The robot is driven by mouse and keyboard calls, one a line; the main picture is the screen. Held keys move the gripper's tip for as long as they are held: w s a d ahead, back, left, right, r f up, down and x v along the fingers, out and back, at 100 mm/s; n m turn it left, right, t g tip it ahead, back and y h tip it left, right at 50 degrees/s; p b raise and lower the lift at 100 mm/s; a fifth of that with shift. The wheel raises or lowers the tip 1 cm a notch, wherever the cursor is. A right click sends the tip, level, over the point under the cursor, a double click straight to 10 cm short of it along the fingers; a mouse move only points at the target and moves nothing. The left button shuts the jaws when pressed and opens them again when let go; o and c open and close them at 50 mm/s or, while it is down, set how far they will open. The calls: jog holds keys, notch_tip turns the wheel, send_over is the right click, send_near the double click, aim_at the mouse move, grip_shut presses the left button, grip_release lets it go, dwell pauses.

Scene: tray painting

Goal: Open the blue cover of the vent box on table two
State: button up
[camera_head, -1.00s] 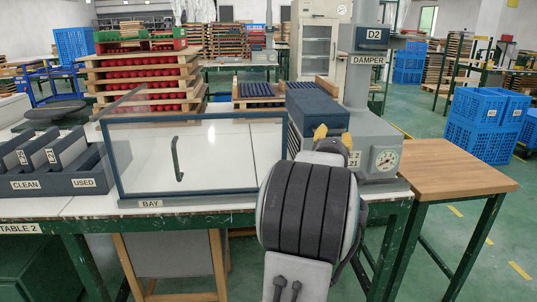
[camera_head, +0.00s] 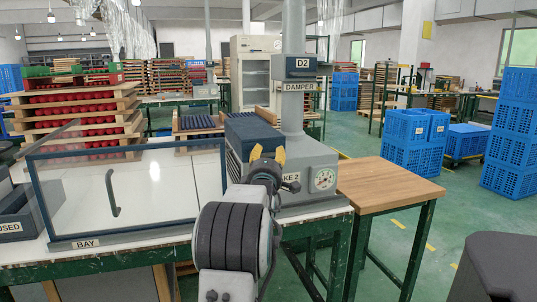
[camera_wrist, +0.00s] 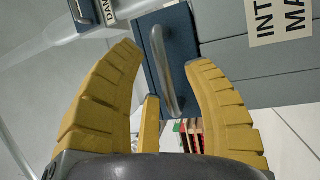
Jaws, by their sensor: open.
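The vent box (camera_head: 307,168) is a grey box on the table, with a round dial and a label partly reading "KE 2" on its front. Its blue cover (camera_head: 250,131) sits at the box's left and looks closed. In the wrist view the blue cover (camera_wrist: 184,25) carries a silver bar handle (camera_wrist: 163,65). My gripper (camera_head: 267,155) is in front of the cover, partly hiding it. In the wrist view my gripper (camera_wrist: 165,57) is open, with yellow fingers on either side of the handle. I cannot tell how far the handle reaches between them.
A glass-fronted bay (camera_head: 130,190) stands left of the box. A grey column with a D2 damper unit (camera_head: 300,68) rises behind the box. A wooden side table (camera_head: 385,185) at the right is bare. Blue crates (camera_head: 410,138) stand beyond it.

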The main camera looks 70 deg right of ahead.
jog(key=shift+w+d+r, duration=0.1)
jog(key=shift+w+d, duration=0.05)
jog(key=shift+d, duration=0.4)
jog(key=shift+c, duration=0.3)
grip_shut()
